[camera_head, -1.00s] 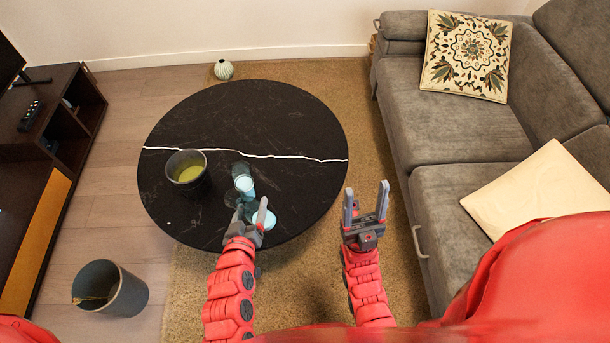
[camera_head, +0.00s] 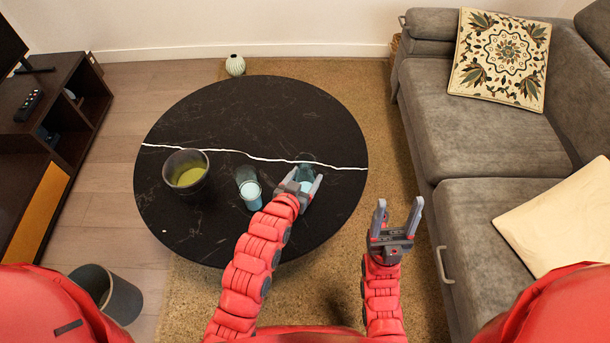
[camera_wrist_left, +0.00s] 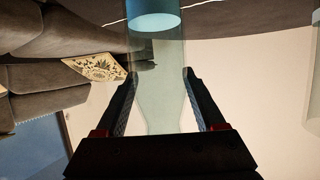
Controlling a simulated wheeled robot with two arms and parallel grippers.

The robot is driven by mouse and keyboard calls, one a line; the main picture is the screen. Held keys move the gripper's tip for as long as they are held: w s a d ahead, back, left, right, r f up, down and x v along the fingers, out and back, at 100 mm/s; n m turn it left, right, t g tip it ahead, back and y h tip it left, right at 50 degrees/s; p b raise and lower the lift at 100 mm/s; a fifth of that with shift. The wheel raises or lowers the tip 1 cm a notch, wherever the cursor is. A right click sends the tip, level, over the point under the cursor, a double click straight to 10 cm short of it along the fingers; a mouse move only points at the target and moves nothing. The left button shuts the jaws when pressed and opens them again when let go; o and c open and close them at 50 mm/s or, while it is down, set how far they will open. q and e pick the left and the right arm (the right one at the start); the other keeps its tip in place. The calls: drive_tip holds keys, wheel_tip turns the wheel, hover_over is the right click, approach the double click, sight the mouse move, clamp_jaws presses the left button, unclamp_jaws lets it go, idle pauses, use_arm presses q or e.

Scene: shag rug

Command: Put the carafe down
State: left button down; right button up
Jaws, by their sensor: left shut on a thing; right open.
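The carafe (camera_head: 306,166) is clear glass with blue liquid in it. My left gripper (camera_head: 301,184) is shut on it over the right part of the round black table (camera_head: 245,110). In the left wrist view the clear glass of the carafe (camera_wrist_left: 161,85) runs between the two fingers (camera_wrist_left: 160,100), with the blue liquid at the top edge of the picture. Its base is hidden, so I cannot tell whether it touches the tabletop. My right gripper (camera_head: 396,222) is open and empty, right of the table and above the rug.
A glass (camera_head: 249,187) with blue content stands on the table, left of the carafe. The table's back half is clear. A grey sofa (camera_head: 480,130) is at the right, a dark bin (camera_head: 122,299) at the lower left.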

use_arm(q)
drive_tip(key=shift+w+a+f, duration=0.1)
drive_tip(key=shift+w+f, duration=1.55)
drive_tip(key=shift+f, duration=0.2)
drive_tip(key=shift+f+b, duration=0.2)
drive_tip(key=shift+b, duration=0.15)
unclamp_jaws()
